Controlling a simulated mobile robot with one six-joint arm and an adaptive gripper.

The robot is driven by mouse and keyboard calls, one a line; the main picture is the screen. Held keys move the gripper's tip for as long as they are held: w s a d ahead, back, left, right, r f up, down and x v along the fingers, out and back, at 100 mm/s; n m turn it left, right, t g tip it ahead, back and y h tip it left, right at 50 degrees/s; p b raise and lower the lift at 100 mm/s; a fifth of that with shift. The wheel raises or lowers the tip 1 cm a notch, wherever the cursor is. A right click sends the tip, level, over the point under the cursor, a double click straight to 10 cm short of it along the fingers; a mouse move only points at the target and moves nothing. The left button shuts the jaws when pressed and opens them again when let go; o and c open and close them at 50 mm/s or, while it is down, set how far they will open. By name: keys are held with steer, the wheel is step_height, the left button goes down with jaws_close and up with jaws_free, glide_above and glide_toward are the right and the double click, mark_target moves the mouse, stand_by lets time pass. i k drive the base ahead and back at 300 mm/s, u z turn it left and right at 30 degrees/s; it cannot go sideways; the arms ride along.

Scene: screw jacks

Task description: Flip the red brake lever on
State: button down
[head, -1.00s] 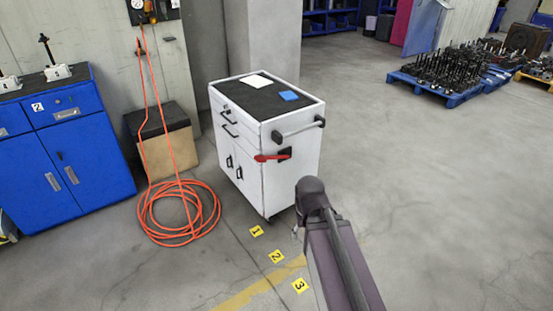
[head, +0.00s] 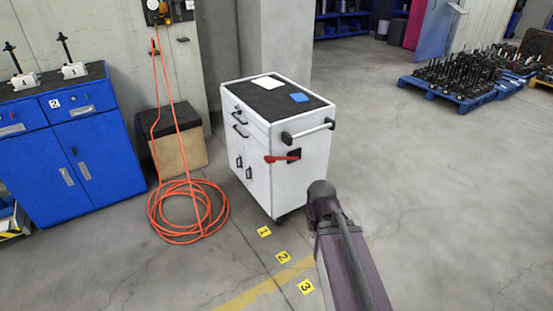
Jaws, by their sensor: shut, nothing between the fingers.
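The red brake lever (head: 281,158) is on the side of the white tool cart (head: 298,185), below the cart's push handle. It lies roughly horizontal, its red grip pointing left from a dark mount (head: 294,155). My dark arm reaches up from the bottom right, and its rounded joint is in front of the cart's lower right corner. I cannot make out my gripper in the head view. No contact with the lever is visible.
A blue cabinet (head: 90,165) stands at the left, with a coiled orange hose (head: 190,212) beside it. Yellow number markers (head: 283,257) lie on the floor in front of the cart. A blue pallet (head: 450,95) of dark parts is at the back right. Floor right of the cart is clear.

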mark_target(268, 159)
steer(key=k, duration=1.25)
steer(key=z, duration=0.25)
steer(key=i, duration=2.1)
steer(key=u, duration=0.55)
